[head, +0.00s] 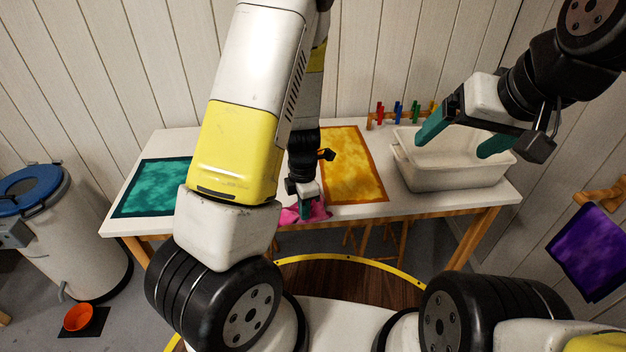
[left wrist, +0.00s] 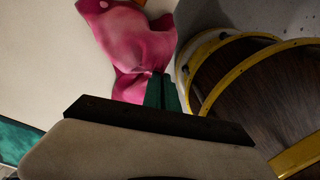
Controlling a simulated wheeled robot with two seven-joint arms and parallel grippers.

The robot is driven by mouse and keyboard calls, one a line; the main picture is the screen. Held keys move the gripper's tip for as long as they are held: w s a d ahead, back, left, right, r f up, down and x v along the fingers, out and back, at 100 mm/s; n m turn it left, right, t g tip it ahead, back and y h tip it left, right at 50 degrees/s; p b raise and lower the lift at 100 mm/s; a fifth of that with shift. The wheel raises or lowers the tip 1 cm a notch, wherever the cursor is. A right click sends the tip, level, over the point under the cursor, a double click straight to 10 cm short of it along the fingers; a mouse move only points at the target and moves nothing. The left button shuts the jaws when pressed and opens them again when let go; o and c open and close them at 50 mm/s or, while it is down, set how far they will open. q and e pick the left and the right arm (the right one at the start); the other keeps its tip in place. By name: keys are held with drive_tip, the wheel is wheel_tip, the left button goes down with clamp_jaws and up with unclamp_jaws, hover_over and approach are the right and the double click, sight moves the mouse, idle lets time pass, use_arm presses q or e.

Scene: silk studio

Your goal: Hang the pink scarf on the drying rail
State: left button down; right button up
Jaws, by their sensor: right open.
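The pink scarf (head: 318,211) lies crumpled at the front edge of the white table (head: 228,223), partly hidden by my left arm and gripper. In the left wrist view the scarf (left wrist: 135,45) is bunched up against the green fingertips. My left gripper (head: 304,205) points down at the scarf; its fingers (left wrist: 161,90) are close together with pink cloth gathered at their tips. My right gripper (head: 466,135) is open and empty above the white tub. A wooden rail (head: 602,195) at the right edge, probably the drying rail, carries a purple scarf (head: 592,250).
A teal cloth (head: 150,188) and a yellow cloth (head: 352,168) lie flat on the table. The white tub (head: 450,177) stands at its right end, before a rack of coloured pegs (head: 398,112). A lidded bin (head: 75,235) and an orange bowl (head: 78,317) stand left on the floor.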

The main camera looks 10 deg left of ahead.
use_arm(q)
drive_tip(key=c, duration=1)
unclamp_jaws()
wheel_tip(320, 180, up, 12)
drive_tip(key=p, duration=0.1)
